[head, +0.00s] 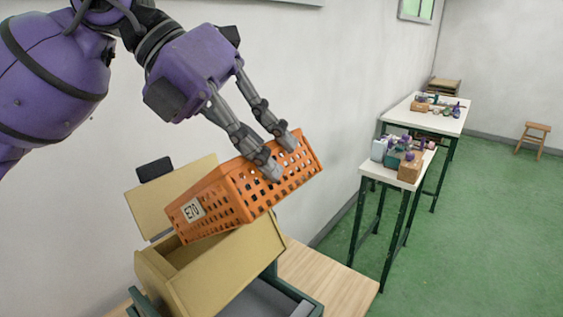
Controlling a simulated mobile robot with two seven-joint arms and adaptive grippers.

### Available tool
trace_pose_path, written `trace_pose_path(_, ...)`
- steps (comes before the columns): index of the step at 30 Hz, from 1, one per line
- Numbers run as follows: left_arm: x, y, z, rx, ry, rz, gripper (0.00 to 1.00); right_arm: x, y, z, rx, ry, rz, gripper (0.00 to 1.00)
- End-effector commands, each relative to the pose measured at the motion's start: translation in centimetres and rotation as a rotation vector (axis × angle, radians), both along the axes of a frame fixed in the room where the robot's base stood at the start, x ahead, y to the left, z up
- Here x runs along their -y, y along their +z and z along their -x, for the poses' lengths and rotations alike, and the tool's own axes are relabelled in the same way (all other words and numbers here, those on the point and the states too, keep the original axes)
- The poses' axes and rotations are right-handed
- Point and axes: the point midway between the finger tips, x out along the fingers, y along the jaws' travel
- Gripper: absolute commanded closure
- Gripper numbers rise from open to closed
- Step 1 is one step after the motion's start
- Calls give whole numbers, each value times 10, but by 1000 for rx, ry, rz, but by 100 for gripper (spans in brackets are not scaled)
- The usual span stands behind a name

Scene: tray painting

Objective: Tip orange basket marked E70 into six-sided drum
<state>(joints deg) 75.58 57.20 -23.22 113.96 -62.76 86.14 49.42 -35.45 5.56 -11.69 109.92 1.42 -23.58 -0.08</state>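The orange basket (245,192), with a label reading E70 (192,209), is held in the air above the tan six-sided drum (225,277). It is tilted, its labelled end lower and to the left, its right end higher. My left gripper (278,155) is shut on the basket's upper right part, with its fingers at the rim. The basket's inside is hidden, so I cannot tell what it holds. The drum's opening (182,253) faces up under the basket's low end, and a tan panel (172,193) stands raised behind it. My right gripper is out of view.
The drum sits in a dark green frame with a grey tray (262,299) below, on a wooden tabletop (330,276). A small table (376,170) with containers and a longer white table (401,115) stand right. A stool (533,139) is far off. Green floor lies open.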

Motion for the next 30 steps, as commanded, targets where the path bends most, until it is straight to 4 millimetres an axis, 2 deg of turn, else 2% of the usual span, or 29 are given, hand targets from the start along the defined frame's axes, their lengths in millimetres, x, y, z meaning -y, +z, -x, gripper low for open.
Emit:
trace_pose_path(5, -12, 7, -10, -72, 3, 93, 100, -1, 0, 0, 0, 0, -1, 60)
trace_pose_path(6, -14, 6, -13, -91, 3, 113, 100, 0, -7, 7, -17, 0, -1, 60)
trace_pose_path(10, -23, 8, -21, -145, 2, 176, 100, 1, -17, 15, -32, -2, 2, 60)
trace_pose_path(20, -45, 23, -36, -233, 3, 300, 100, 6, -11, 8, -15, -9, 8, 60)
trace_pose_path(30, -68, 32, -54, -334, 2, 427, 100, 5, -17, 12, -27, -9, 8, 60)
